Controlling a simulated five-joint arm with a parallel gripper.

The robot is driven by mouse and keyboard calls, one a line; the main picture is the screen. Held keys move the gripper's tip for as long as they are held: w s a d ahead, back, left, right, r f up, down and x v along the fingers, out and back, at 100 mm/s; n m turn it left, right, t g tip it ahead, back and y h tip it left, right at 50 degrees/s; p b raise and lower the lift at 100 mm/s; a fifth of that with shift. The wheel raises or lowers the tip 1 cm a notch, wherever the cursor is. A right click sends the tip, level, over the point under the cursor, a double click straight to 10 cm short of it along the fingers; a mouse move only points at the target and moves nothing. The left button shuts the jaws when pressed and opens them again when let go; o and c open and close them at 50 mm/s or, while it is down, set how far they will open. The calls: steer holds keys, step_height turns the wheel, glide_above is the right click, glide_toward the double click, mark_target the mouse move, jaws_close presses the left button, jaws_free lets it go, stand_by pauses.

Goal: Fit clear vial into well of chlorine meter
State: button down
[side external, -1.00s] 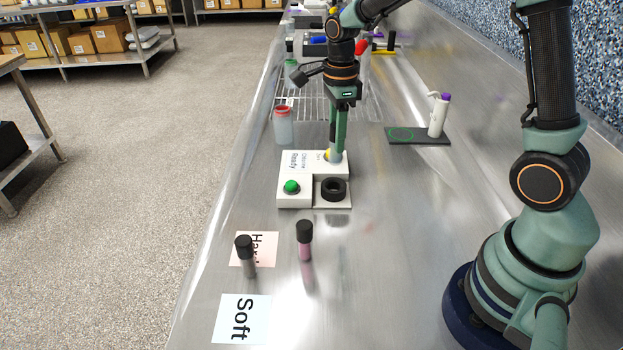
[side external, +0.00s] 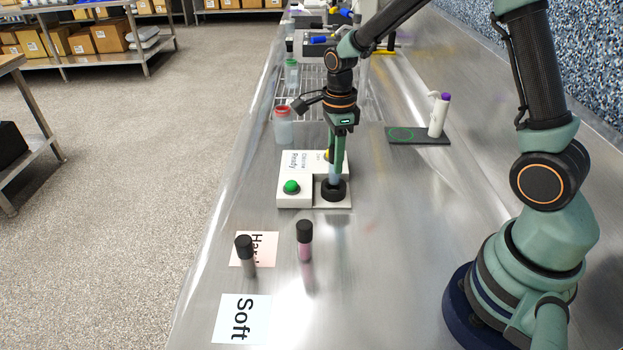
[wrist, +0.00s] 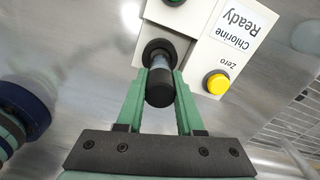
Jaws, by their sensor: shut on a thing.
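The chlorine meter (side external: 300,188) is a white box with a dark ring-shaped well (side external: 333,190) at its near right corner. My gripper (side external: 336,163) is above this corner, pointing down, shut on the clear vial (side external: 335,175). In the wrist view the vial's black cap (wrist: 160,90) is between the green fingers (wrist: 162,75). The clear body (wrist: 160,62) runs from the cap towards the well (wrist: 158,47). The vial looks upright and its lower end is at the well's mouth. The ring hides its bottom, so I cannot tell how deep it is.
The meter has a green button (side external: 292,187) and a yellow button (wrist: 217,84). Two black-capped vials, one grey (side external: 246,258) and one pink (side external: 304,241), stand in front. A red-rimmed jar (side external: 283,126) is behind the meter. A white bottle (side external: 438,116) stands right on a dark pad (side external: 405,135).

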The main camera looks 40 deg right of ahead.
steer(key=shift+f, duration=1.6)
steer(key=shift+f, duration=0.3)
steer(key=shift+c, duration=2.3)
jaws_free()
steer(key=shift+r, duration=0.1)
step_height(320, 180, up, 12)
steer(key=shift+s+r, duration=0.1)
